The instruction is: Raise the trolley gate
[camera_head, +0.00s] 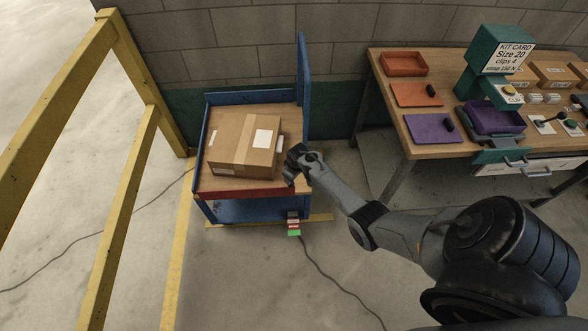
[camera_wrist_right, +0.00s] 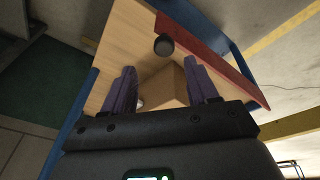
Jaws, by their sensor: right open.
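The blue trolley (camera_head: 208,125) with a wooden deck stands by the wall. A red board, seemingly the gate (camera_head: 238,194), lies along its front edge. In the wrist view the red board (camera_wrist_right: 222,58) runs along the deck edge, with a dark round knob (camera_wrist_right: 163,46) beside it. A cardboard box (camera_head: 233,150) sits on the deck; it also shows in the wrist view (camera_wrist_right: 165,88). My right gripper (camera_head: 296,160) is above the trolley's front right corner. Its purple fingers (camera_wrist_right: 160,85) are apart, with nothing visibly held. My left gripper is out of view.
A tall blue upright (camera_head: 303,75) rises at the trolley's right side. A small red and green device (camera_head: 293,225) is at its front foot. A yellow rail (camera_head: 125,200) stands left. A workbench (camera_head: 420,133) with trays stands right. Cables cross the floor.

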